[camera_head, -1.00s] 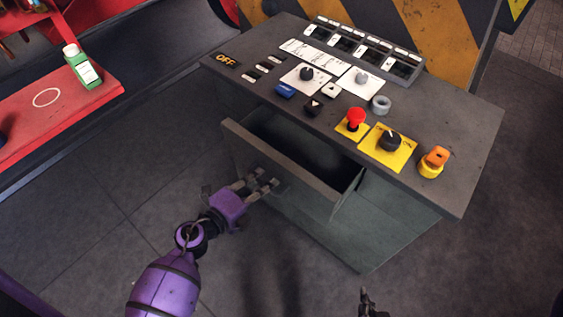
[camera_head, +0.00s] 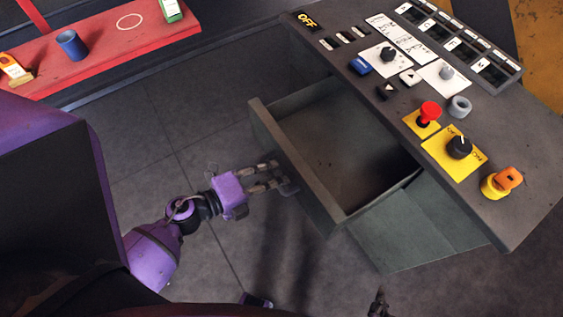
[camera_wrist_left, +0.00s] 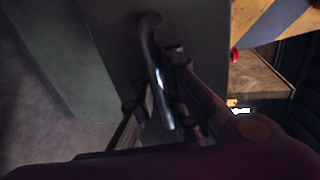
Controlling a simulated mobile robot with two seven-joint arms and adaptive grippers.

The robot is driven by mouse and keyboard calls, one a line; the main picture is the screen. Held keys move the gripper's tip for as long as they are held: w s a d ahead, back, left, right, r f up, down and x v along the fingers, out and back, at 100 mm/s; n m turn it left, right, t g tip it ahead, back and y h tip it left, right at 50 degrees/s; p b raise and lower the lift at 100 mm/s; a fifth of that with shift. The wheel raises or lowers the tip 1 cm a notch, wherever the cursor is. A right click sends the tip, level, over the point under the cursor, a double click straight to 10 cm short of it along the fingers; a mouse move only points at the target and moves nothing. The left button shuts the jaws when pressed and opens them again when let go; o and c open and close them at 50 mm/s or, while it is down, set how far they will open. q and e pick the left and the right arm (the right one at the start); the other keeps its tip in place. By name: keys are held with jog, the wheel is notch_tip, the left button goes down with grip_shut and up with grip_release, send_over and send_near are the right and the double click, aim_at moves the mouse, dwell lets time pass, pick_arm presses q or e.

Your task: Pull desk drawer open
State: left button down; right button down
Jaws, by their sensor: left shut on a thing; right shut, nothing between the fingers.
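The grey desk drawer (camera_head: 345,158) is pulled well out of the desk (camera_head: 462,210), and its inside looks empty. My left gripper (camera_head: 280,179) is at the drawer's front panel, its fingers shut on the drawer handle. In the left wrist view the handle (camera_wrist_left: 152,65) is a dark curved bar between the fingers, against the grey front panel. My right gripper (camera_head: 379,303) shows only in part at the bottom edge of the head view, below the desk, away from the drawer.
The desk top carries a red button (camera_head: 429,112), a black knob on a yellow plate (camera_head: 459,148) and an orange switch (camera_head: 507,179). A red bench (camera_head: 105,37) with a blue cup (camera_head: 72,44) stands at the upper left. The floor left of the drawer is clear.

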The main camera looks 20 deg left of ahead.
pick_arm(q)
jog(key=c, duration=1.9)
grip_release()
jog(key=shift+r, duration=0.1)
jog(key=shift+o, duration=0.5)
jog(key=v, duration=1.2)
